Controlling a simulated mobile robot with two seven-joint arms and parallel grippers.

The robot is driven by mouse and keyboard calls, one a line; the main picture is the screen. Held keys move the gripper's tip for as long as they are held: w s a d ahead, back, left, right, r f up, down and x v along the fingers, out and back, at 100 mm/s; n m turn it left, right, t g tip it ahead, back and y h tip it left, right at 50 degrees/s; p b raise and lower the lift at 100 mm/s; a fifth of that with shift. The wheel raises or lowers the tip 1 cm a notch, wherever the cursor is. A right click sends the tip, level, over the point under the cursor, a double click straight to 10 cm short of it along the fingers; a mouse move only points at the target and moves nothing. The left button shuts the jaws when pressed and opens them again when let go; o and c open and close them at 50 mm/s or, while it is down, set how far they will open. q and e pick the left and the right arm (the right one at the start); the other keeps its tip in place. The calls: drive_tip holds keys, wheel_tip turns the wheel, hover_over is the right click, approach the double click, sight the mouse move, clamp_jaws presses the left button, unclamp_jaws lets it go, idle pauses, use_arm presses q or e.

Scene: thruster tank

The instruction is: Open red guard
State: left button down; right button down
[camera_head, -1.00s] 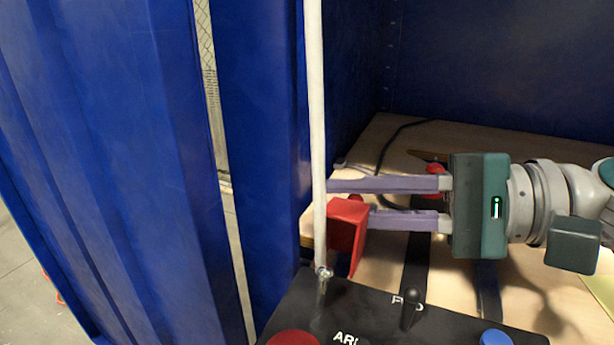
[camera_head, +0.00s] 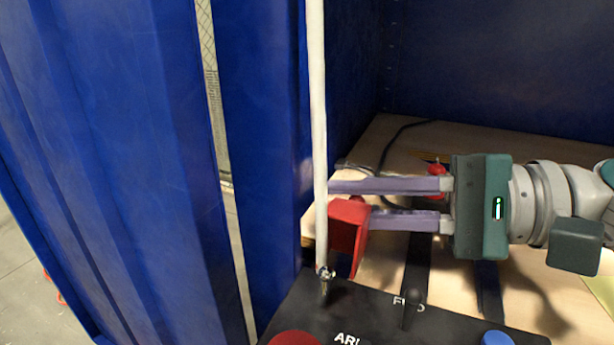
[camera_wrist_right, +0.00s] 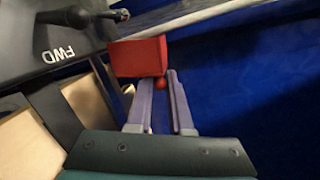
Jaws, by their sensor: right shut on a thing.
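The red guard (camera_head: 348,225) is a box-shaped cover standing raised at the back edge of the black control panel (camera_head: 385,318), partly behind a white pole. My right gripper (camera_head: 345,203) comes in from the right, its two long purple-grey fingers at the guard. The lower finger's tip meets the guard's right side; the upper finger passes above it. In the right wrist view the red guard (camera_wrist_right: 138,57) sits just beyond the fingertips of my right gripper (camera_wrist_right: 158,88). The exact contact is partly hidden. My left gripper is not in view.
A white pole (camera_head: 318,120) rises in front of the guard and fingertips. The panel carries a red button (camera_head: 294,339), a black lever (camera_head: 411,308) and a blue button (camera_head: 496,339). Blue walls (camera_head: 265,150) stand at left and back. A wooden surface (camera_head: 390,260) lies behind.

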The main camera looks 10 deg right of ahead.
idle(0.3)
drive_tip(key=shift+s+a+r+n+p, duration=0.1)
drive_tip(key=shift+s+r+n+p, duration=0.1)
drive_tip(key=shift+r+n+p, duration=0.3)
drive_tip(key=shift+s+a+r+n+p, duration=0.1)
drive_tip(key=shift+s+r+p, duration=0.1)
drive_tip(key=shift+p, duration=0.45)
drive_tip(key=shift+f, duration=0.1)
drive_tip(key=c, duration=1.1)
unclamp_jaws()
drive_tip(key=p+v, duration=0.1)
drive_tip(key=v, duration=0.9)
